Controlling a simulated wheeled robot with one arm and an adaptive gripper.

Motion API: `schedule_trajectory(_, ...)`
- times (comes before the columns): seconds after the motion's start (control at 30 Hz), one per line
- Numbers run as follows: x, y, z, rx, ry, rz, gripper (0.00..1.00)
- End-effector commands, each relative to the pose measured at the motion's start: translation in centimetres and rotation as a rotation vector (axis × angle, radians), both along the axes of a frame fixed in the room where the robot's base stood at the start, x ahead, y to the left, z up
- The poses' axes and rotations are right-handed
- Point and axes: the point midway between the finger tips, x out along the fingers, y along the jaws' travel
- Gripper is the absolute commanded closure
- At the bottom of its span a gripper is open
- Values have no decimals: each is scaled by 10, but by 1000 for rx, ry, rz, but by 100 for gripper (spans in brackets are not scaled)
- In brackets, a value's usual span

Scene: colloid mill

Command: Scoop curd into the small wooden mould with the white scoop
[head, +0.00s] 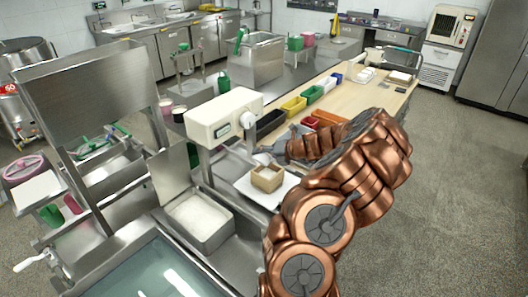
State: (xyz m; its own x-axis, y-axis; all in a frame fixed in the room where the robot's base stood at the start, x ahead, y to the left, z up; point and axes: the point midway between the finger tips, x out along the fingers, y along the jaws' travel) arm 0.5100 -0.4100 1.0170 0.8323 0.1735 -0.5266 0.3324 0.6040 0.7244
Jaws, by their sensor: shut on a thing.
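The small wooden mould (267,181) sits upright on a white board (248,190) near the middle of the head view. White curd (200,215) lies in a square steel bin (216,240) to the left and in front of the mould. My gripper (268,151) is above and just behind the mould, at the end of my copper arm. It is shut on the white scoop (262,158), of which only a small pale part shows below the fingers. The scoop's contents and the mould's inside are too small to tell.
A white scale-like box (224,115) on a post stands behind and left of my gripper. Black, yellow, green and blue bins (293,105) line the wooden table (372,97). A water-filled steel basin (150,270) is at the front left. Floor on the right is clear.

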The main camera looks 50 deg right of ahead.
Motion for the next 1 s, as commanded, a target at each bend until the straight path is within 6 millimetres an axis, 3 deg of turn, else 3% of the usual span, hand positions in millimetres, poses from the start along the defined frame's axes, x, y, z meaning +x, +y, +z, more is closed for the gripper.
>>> schedule_trajectory(0.17,0,-1,5,36,1,0,72)
schedule_trajectory(0.6,0,-9,6,327,28,-2,72)
schedule_trajectory(1.0,1,-9,8,375,30,0,72)
